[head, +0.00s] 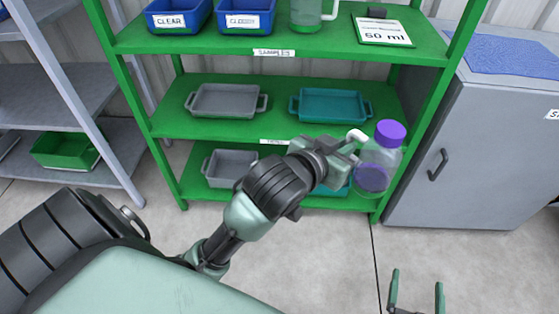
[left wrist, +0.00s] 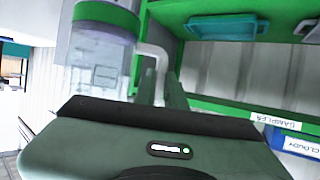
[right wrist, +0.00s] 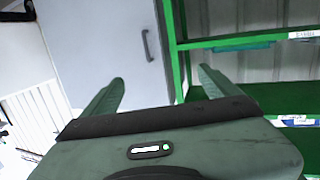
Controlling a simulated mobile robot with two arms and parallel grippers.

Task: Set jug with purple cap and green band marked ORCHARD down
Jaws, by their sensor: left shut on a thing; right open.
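The jug (head: 379,160) has a purple cap and a clear body with purple low inside. It hangs upright in front of the green rack's right post. My left gripper (head: 352,150) is shut on its white handle. In the left wrist view, which is upside down, the jug (left wrist: 100,70) shows a green band and a small label; I cannot read any ORCHARD marking. The gripper's fingers (left wrist: 160,82) close around the handle there. My right gripper (head: 417,280) is open and empty above the floor, low right. In the right wrist view its fingers (right wrist: 160,90) are spread wide.
The green rack (head: 275,130) holds a grey tray (head: 226,101) and a teal tray (head: 331,105) on the middle shelf, with a gap between. A grey cabinet (head: 470,150) stands right.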

